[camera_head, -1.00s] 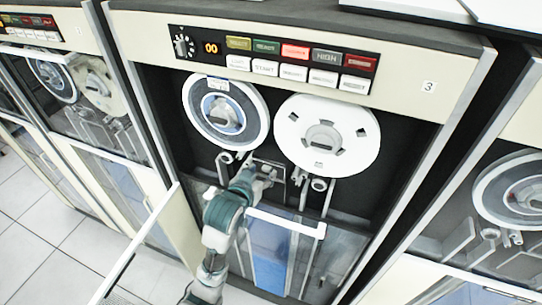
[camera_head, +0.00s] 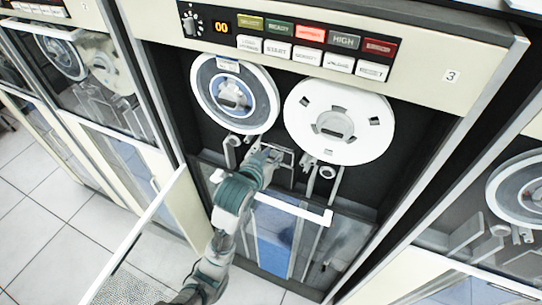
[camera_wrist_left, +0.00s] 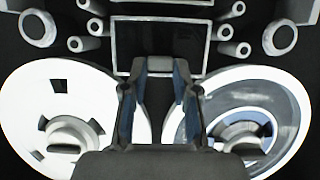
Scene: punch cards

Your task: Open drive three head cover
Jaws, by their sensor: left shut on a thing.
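Drive three (camera_head: 452,76) is the middle cabinet, marked 3. Its head cover (camera_head: 284,157) is a small dark plate with a pale frame, between and below the two reels. It also shows in the wrist view (camera_wrist_left: 152,38), which looks at the drive upside down. My left gripper (camera_head: 266,156) is at the cover, its arm coming up from below. The hand hides part of the cover in the head view. My right gripper is not in view.
The blue-and-white reel (camera_head: 235,93) and white reel (camera_head: 339,121) sit just above the hand. A white-edged glass door (camera_head: 138,235) stands open at the left. A white bar (camera_head: 292,207) crosses below the cover. Other drives flank this one.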

